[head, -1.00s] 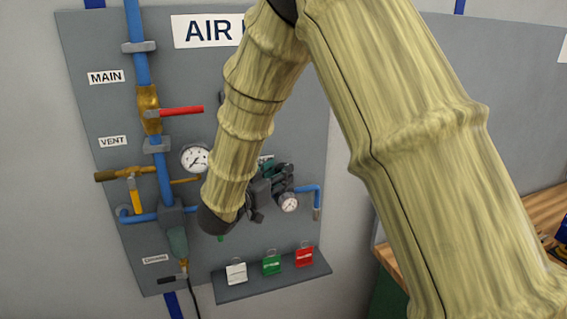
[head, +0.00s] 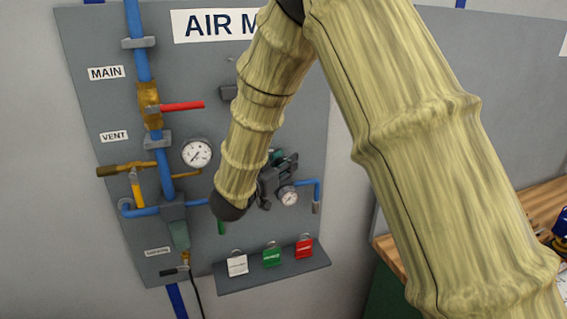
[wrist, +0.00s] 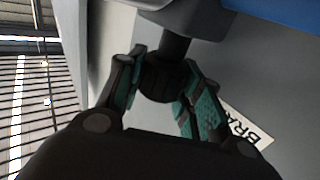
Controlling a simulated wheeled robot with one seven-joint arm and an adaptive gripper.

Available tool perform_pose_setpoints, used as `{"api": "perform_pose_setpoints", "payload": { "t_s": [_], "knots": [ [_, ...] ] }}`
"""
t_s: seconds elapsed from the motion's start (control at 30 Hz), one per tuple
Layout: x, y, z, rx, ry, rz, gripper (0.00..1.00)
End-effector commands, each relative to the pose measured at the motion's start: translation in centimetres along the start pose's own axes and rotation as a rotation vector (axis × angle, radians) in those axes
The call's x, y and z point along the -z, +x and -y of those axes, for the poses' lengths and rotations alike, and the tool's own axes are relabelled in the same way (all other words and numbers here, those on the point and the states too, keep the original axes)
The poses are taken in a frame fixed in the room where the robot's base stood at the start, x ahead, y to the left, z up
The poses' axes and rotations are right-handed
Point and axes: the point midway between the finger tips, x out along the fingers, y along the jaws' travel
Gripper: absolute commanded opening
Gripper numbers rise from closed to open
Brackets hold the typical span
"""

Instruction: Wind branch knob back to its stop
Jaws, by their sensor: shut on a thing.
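The branch knob (wrist: 162,82) is a dark round knob on a thick dark stem. In the wrist view it sits between the two teal-padded fingers of my gripper (wrist: 164,68), which are shut on it. In the head view my gripper (head: 277,178) is at the branch regulator on the grey panel, partly behind my arm, and the knob cannot be made out there. A small round gauge (head: 288,196) is just below and right of my gripper. A white label reading "BRA" (wrist: 245,125) shows beside the right finger in the wrist view.
The panel (head: 90,40) carries a blue pipe (head: 137,20), a red-handled valve (head: 182,106), a yellow-handled vent valve (head: 137,190) and a larger gauge (head: 196,153). Below, a shelf (head: 285,280) holds white, green and red tags. A wooden bench (head: 535,210) is at right.

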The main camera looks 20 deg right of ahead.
Motion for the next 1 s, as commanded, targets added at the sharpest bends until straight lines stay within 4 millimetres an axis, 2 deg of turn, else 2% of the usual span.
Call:
{"api": "perform_pose_setpoints", "payload": {
  "t_s": [0.3, 0.67, 0.7, 0.73, 1.0],
  "knots": [
    [-0.13, 0.01, -0.04, 0.120, 0.000, -0.002, 0.12],
    [0.03, 0.00, 0.00, 0.137, 0.000, -0.001, 0.12],
    [0.03, 0.00, 0.00, 0.137, 0.000, 0.000, 0.41],
    [0.03, 0.00, 0.00, 0.137, 0.000, -0.001, 0.46],
    [0.02, -0.01, 0.00, 0.137, 0.000, 0.000, 0.46]
  ]
}}
